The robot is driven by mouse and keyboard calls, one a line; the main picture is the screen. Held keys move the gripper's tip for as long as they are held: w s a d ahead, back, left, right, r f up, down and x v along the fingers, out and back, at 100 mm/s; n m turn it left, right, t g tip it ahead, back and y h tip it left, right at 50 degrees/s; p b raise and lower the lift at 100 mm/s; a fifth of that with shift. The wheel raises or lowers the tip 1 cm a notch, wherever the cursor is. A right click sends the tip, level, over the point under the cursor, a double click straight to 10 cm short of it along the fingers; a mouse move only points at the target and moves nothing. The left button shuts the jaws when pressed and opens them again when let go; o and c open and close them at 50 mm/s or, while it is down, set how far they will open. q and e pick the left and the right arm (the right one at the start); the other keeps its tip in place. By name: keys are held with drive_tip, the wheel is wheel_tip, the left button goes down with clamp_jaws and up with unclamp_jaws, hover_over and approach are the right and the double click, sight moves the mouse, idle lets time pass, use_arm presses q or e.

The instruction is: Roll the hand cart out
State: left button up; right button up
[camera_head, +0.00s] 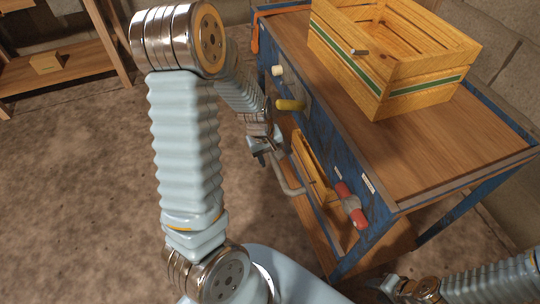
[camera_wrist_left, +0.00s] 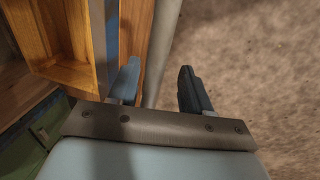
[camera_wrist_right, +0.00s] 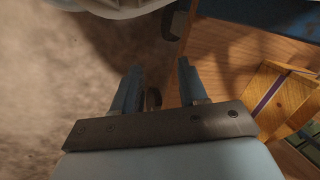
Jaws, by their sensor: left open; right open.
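The blue-framed cart with a wooden top (camera_head: 440,150) stands at the right in the head view. A grey tubular handle (camera_head: 288,180) sticks out from its near side. My left gripper (camera_head: 258,158) is open beside the handle's upper end. In the left wrist view a grey bar (camera_wrist_left: 162,45) runs between the open fingers (camera_wrist_left: 157,85); I cannot tell its depth. My right gripper (camera_head: 385,286) is low at the bottom right, near the cart's near end. In the right wrist view its fingers (camera_wrist_right: 160,75) are open, with a small dark curved part behind them.
A slatted wooden crate (camera_head: 345,62) with a green stripe sits on the cart top. A wooden shelf (camera_head: 75,68) stands far left. Brown floor at the left is clear.

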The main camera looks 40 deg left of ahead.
use_arm(q)
wheel_tip(320, 180, up, 14)
drive_tip(key=s+a+p, duration=0.1)
drive_tip(key=s+p, duration=0.1)
drive_tip(key=p, duration=0.1)
drive_tip(key=shift+a+f, duration=0.25)
use_arm(e)
drive_tip(key=r, duration=0.1)
drive_tip(key=a+r, duration=0.1)
drive_tip(key=r, duration=0.1)
drive_tip(key=shift+s+r, duration=0.2)
use_arm(q)
drive_tip(key=shift+s, duration=0.1)
